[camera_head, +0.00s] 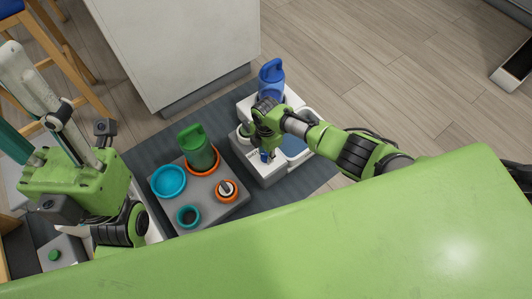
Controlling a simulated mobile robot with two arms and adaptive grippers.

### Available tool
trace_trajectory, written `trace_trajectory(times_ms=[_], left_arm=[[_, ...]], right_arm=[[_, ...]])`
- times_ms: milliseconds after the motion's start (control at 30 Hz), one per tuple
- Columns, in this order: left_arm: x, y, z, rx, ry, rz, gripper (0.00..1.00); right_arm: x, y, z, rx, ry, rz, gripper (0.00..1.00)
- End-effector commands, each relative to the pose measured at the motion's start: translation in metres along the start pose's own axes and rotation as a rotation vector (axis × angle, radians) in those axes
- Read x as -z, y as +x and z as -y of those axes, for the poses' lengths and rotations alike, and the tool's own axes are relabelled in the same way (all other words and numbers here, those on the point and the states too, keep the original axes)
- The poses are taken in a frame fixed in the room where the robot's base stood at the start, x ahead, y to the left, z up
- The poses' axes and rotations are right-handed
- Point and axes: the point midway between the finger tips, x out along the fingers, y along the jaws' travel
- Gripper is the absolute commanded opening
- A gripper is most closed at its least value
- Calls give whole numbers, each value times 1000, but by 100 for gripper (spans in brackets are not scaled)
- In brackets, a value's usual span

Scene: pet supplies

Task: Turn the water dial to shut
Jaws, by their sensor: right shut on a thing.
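A white water unit (256,174) stands on a dark mat, with a blue bottle (271,74) upright at its back and an open basin of water (296,145) on its right. My right gripper (267,155) reaches down over the unit's front and is shut on a small blue part, which looks like the water dial. The gripper covers most of that part, so I cannot tell its angle.
A grey unit (209,206) stands left of the white one, with a green bottle (196,148), a turquoise bowl (169,181), a smaller turquoise ring (188,216) and an orange-ringed dial (227,190). A white cabinet (175,45) stands behind.

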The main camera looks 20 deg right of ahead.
Motion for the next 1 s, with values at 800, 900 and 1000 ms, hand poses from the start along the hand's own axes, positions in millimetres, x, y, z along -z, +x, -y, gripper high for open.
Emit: trace_trajectory(times_ms=[800,900,1000], left_arm=[[2,1,0,0,1,-5,40],[2,2,1,1,2,-8,40],[2,2,1,1,2,-7,40]], right_arm=[[0,0,0,0,-11,0,44],[0,-1,0,-1,-11,0,44],[0,-7,-1,-2,-11,-1,44]])
